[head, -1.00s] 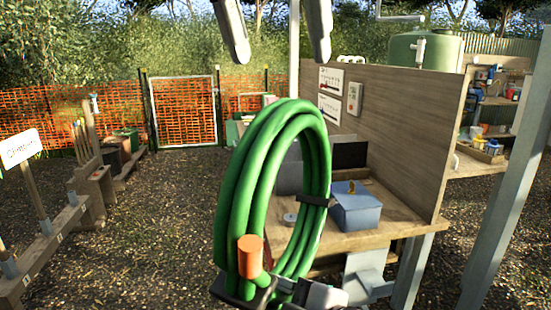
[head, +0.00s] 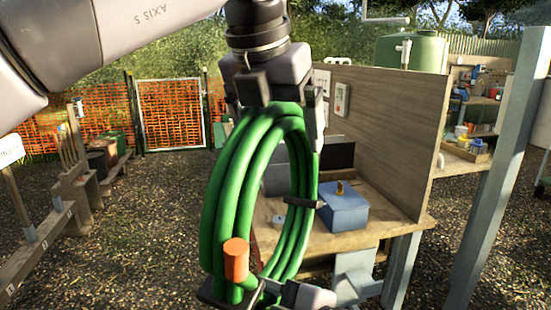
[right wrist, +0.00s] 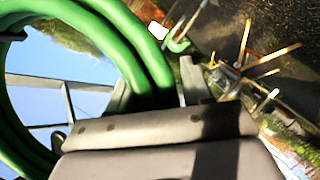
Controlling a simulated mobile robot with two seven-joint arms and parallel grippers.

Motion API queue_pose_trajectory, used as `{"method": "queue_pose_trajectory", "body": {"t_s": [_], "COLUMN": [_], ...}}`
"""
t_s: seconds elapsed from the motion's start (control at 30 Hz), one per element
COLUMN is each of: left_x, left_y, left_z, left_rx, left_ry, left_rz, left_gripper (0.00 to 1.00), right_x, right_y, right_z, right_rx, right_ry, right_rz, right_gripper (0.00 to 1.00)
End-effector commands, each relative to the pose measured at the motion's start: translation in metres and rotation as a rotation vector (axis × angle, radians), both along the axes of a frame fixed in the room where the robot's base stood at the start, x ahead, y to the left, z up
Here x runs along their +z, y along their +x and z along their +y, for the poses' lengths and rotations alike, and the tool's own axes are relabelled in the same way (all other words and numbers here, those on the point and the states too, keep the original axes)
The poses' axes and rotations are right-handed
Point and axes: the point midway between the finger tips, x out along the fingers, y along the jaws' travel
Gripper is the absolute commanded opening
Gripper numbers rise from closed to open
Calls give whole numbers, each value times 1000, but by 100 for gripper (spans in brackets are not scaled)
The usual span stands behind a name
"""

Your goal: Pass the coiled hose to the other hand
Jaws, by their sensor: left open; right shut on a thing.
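The coiled hose (head: 233,190) is a green upright loop with an orange end piece (head: 236,259) and dark ties. My right gripper (head: 262,291) is shut on its bottom, low in the head view. In the right wrist view, the hose (right wrist: 133,45) curves up from the gripper body at the upper left. My left gripper (head: 275,112) points down at the top of the coil, open, with the hose's top between its fingers. Whether the fingers touch the hose is unclear, and the far finger is partly hidden.
Behind the coil stands a wooden workbench (head: 375,238) with a blue box (head: 343,208) and a tall back panel (head: 400,135). A grey post (head: 495,170) stands at right. A low timber rack (head: 40,245) is at left. Gravel ground lies open between.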

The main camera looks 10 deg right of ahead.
Motion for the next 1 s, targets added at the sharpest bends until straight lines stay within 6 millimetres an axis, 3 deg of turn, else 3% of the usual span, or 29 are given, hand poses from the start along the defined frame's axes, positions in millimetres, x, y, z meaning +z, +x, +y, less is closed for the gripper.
{"method": "queue_pose_trajectory", "body": {"t_s": [0.2,0.47,0.5,0.57,1.0], "left_x": [0,0,2,2,2], "left_y": [0,-1,-1,-1,0], "left_z": [0,-1,-1,-1,0], "left_rx": [0,-3,-3,-3,0], "left_ry": [-1,-1,-3,-4,-3], "left_rz": [-1,1,-1,-2,-3], "left_gripper": [94,9,6,6,6], "right_x": [3,3,3,3,-1], "right_y": [0,0,0,0,-3], "right_z": [0,0,0,0,-1], "right_rx": [1,1,1,1,13], "right_ry": [3,1,1,1,24], "right_rz": [-10,-9,-9,-7,-11], "right_gripper": [0,0,59,79,79]}}
